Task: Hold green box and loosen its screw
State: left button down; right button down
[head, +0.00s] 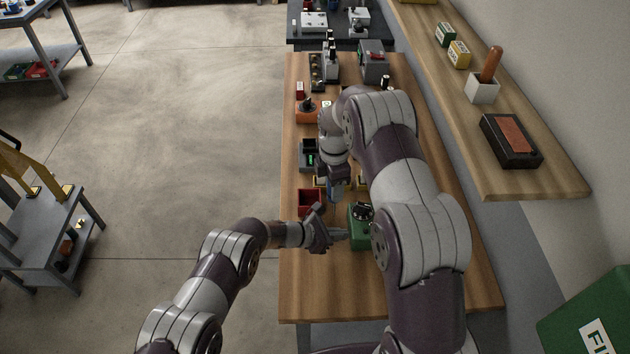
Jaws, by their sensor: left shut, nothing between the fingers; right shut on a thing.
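The green box (357,237) stands on the wooden bench, with a dark round part (362,211) on top. My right arm hides its right side, and I cannot make out its screw. My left gripper (339,234) is shut and empty, its fingertips at the left side of the box; I cannot tell whether they touch it. My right gripper (336,178) is shut on a small blue tool (337,190), which points down just up and left of the box. It looks like a screwdriver, but its tip is too small to tell.
A red bin (309,198) and a dark grey tray (308,154) stand along the bench's left side. An orange-brown object (306,114) and machines are farther back. The near end of the bench (335,290) is clear. A wall shelf (470,132) runs along the right.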

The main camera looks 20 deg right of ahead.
jog(key=shift+w+d+m, duration=0.15)
jog(key=shift+m, duration=0.15)
jog(key=shift+w+r, duration=0.1)
jog(key=shift+r, duration=3.5)
